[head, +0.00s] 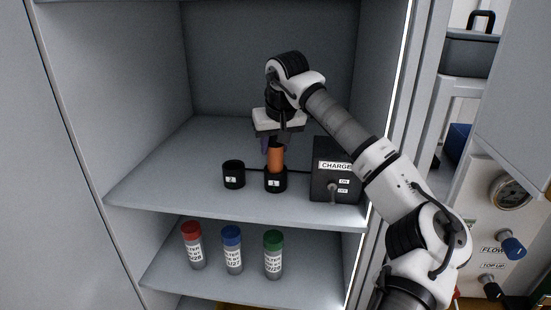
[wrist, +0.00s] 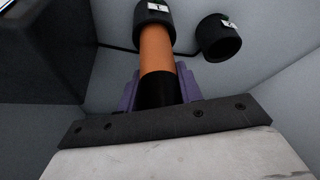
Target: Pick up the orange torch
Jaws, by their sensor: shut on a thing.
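The orange torch (head: 276,157) stands upright with its lower end in the black cup marked 1 (head: 275,182) on the upper shelf. In the wrist view the torch (wrist: 156,48) shows an orange body and a black end. My gripper (head: 277,143) is above the cup, shut on the upper part of the torch. In the wrist view its purple fingers (wrist: 157,88) lie on both sides of the black end. Whether the torch's base touches the cup's bottom is hidden.
An empty-looking black cup marked 2 (head: 233,176) stands to the left. A dark charger box (head: 334,172) with a switch stands close to the right. Red, blue and green capped filters (head: 232,250) stand on the shelf below. The upper shelf's left part is clear.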

